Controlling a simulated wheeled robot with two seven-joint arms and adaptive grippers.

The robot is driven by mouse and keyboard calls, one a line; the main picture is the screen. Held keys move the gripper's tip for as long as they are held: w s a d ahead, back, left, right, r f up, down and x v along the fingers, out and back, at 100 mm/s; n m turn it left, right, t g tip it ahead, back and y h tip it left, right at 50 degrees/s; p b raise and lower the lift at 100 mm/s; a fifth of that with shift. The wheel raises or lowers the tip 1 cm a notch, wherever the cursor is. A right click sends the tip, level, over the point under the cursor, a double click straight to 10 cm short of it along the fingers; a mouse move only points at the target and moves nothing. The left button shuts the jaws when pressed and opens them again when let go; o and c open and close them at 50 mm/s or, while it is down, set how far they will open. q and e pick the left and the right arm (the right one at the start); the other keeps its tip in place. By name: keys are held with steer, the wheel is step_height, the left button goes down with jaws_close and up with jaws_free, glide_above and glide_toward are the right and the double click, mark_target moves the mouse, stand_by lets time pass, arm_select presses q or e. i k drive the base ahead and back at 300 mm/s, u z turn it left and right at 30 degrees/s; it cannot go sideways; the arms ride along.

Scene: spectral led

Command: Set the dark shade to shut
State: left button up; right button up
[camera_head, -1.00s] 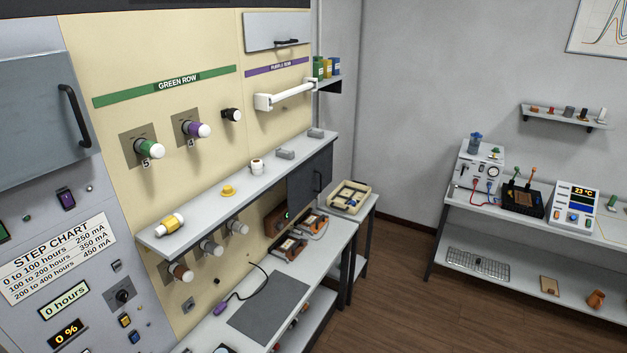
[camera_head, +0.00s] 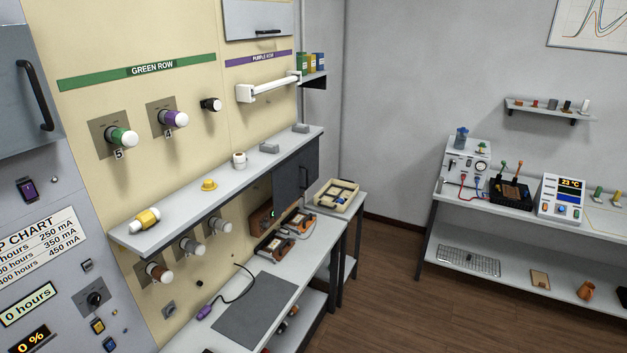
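No part in view is labelled as the dark shade, and I cannot tell for sure which it is. A white roller-like bar (camera_head: 270,89) on brackets is fixed to the beige wall panel below the purple row label (camera_head: 258,59). A dark grey panel with a handle (camera_head: 296,174) hangs under the right end of the wall shelf. Lighter grey panels with dark handles are at the upper left (camera_head: 18,100) and top middle (camera_head: 258,17). Neither of my grippers is in view.
The wall shelf (camera_head: 222,180) holds a yellow-and-white cylinder, a yellow knob and a white roll. Green (camera_head: 122,138) and purple (camera_head: 174,119) knobs stick out above it. A workbench (camera_head: 305,262) stands below. Open wooden floor (camera_head: 390,290) lies between it and the right-hand bench (camera_head: 470,205).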

mark_target(290, 179)
steer(key=z, duration=0.55)
steer(key=i, duration=1.35)
steer(key=u, duration=0.75)
steer(key=i, duration=0.6)
steer(key=u, duration=0.6)
